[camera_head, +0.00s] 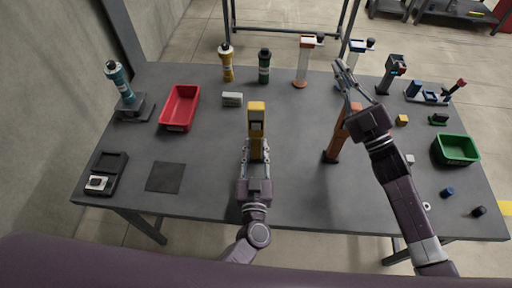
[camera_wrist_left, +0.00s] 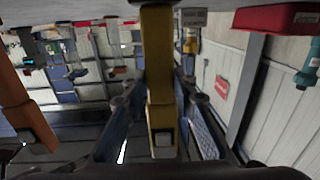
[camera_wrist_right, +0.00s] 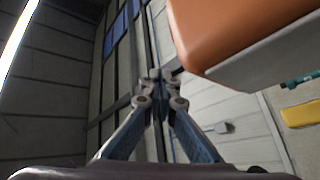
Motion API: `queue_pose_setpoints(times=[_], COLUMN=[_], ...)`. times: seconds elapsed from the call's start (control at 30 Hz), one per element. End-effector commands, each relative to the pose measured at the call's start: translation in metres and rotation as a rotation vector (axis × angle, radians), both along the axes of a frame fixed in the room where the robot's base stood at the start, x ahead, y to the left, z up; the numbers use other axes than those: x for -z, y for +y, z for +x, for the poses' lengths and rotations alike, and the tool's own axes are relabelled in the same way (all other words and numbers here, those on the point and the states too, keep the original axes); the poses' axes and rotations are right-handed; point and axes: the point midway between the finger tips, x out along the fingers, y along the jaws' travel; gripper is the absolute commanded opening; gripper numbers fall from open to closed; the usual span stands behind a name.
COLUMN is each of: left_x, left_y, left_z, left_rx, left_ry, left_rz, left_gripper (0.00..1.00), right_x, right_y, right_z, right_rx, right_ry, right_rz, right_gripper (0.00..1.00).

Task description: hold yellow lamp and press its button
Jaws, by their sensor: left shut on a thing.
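The yellow lamp (camera_head: 256,112) stands upright near the middle of the table. My left gripper (camera_head: 255,146) is shut on it, with a finger on each side. In the left wrist view the yellow lamp (camera_wrist_left: 158,60) rises between the fingers, and a pale square button (camera_wrist_left: 163,140) shows on its near end. My right gripper (camera_head: 343,68) is raised over the right half of the table, apart from the yellow lamp. In the right wrist view its fingertips (camera_wrist_right: 160,78) meet with nothing between them.
An orange lamp (camera_head: 338,140) stands below and beside my right gripper; it looms close in the right wrist view (camera_wrist_right: 240,35). A red bin (camera_head: 180,108) is at left, a green bin (camera_head: 456,150) at right. Bottles stand at the back. The front middle of the table is clear.

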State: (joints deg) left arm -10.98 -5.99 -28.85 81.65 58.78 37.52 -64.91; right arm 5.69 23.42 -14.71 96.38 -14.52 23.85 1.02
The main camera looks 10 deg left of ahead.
Motion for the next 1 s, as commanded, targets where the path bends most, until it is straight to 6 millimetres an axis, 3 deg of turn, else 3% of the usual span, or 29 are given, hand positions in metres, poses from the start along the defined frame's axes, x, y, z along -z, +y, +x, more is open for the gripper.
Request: queue_pose_setpoints(times=[0.1,0.3,0.6,0.8,1.0], left_x=[0.002,0.002,0.002,0.002,0.002], left_y=[0.001,0.001,0.001,0.000,0.000], left_z=[-0.001,-0.001,-0.001,-0.001,-0.001], left_rx=[-0.001,-0.001,0.000,0.000,0.000], left_ry=[0.004,0.004,0.004,0.004,0.004], left_rz=[0.001,0.001,0.001,0.001,0.000], left_gripper=[0.00,0.00,0.00,0.00,0.00], right_x=[0.037,0.090,0.132,0.138,0.138], right_y=[0.036,0.094,0.156,0.170,0.173], right_z=[-0.031,-0.094,-0.181,-0.203,-0.190], right_rx=[-0.069,-0.187,-0.320,-0.353,-0.356], right_ry=[0.049,0.128,0.216,0.235,0.235], right_rz=[0.005,0.027,0.087,0.106,0.107], right_gripper=[0.00,0.00,0.00,0.00,0.00])
